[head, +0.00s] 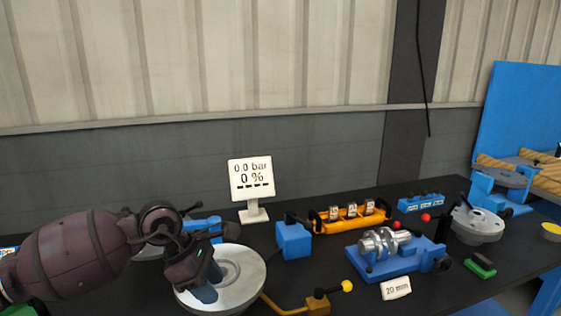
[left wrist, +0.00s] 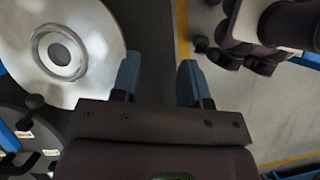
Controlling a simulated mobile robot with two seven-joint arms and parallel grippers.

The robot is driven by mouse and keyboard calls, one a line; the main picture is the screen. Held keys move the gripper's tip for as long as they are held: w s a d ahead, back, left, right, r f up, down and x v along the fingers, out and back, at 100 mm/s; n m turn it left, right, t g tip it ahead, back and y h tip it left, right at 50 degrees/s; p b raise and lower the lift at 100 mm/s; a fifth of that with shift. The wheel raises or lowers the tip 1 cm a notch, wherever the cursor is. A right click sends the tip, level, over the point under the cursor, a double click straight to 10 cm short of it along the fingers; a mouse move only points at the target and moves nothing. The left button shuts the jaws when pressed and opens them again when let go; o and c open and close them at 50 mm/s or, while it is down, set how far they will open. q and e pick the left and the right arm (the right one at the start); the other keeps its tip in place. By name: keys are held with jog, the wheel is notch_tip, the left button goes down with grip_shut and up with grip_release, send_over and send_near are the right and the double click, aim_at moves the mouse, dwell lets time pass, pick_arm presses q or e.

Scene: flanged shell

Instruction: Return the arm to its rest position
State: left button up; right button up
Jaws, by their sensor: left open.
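My left arm comes in from the left in the head view. Its gripper (head: 204,285) hangs low in front of a round pale metal flanged disc (head: 245,266) and hides part of it. In the left wrist view the blue fingers of my left gripper (left wrist: 158,78) stand apart with nothing between them. My right gripper does not show.
A display stand (head: 250,180) reads 0.0 bar and 0 %. A blue block (head: 294,241), an orange rack (head: 348,222), a blue fixture with a metal shaft (head: 385,258) and a grey flanged housing (head: 478,226) stand to the right. A yellow-knobbed lever (head: 320,300) is near the front.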

pick_arm(q)
jog(key=d+r+n+t+h, duration=0.6)
jog(key=d+r+n+h, duration=0.3)
jog(key=r+n+h, duration=0.6)
jog(key=s+a+f+n+t+y, duration=0.1)
jog(key=a+f+n+t+y, duration=0.55)
jog(key=f+n, duration=0.75)
jog(key=s+a+f+n+t+y, duration=0.1)
jog(key=a+f+n+t+y, duration=0.3)
jog(key=a+f+n+y, duration=0.95)
jog(key=s+a+f+n+g, duration=0.1)
jog(key=s+f+n, duration=0.4)
jog(key=s, duration=0.6)
jog(key=s+a+f+n+g, duration=0.1)
jog(key=s+f+n+g, duration=0.3)
jog(key=s+f, duration=0.5)
jog(key=shift+s+a+f+n+y, duration=0.15)
jog(key=shift+s+a+n+y, duration=0.2)
jog(key=shift+s+n, duration=0.5)
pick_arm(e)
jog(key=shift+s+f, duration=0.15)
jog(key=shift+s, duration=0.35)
